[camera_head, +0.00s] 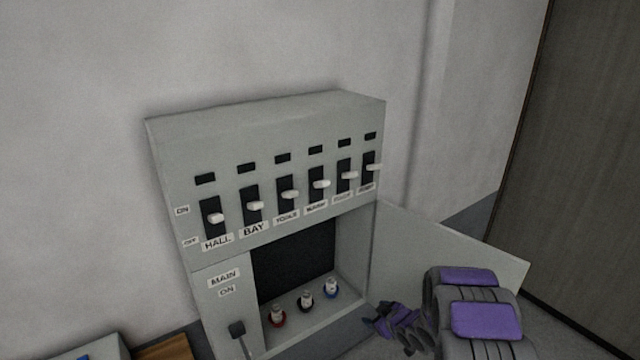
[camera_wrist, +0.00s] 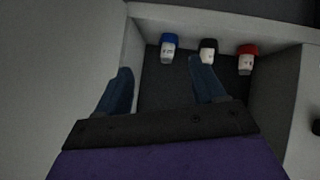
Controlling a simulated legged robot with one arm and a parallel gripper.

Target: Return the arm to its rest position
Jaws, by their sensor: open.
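My gripper (camera_wrist: 162,88) is open and empty in the wrist view, its two dark fingers spread apart. In the head view my gripper (camera_head: 378,322) is at the lower right, just in front of the open compartment of the grey switch panel (camera_head: 270,130). In the wrist view a blue-based fuse (camera_wrist: 169,48) stands beyond the gap between the fingers. A black-based fuse (camera_wrist: 208,50) is beyond the right fingertip, and a red-based fuse (camera_wrist: 247,60) is farther right. The fingers look apart from the fuses, though the exact distance is unclear.
The compartment's door (camera_head: 455,250) hangs open at the right, behind my arm. A row of labelled switches (camera_head: 288,194) sits above the compartment. A main lever (camera_head: 238,330) is at its lower left. A dark cabinet or door (camera_head: 585,150) stands at the far right.

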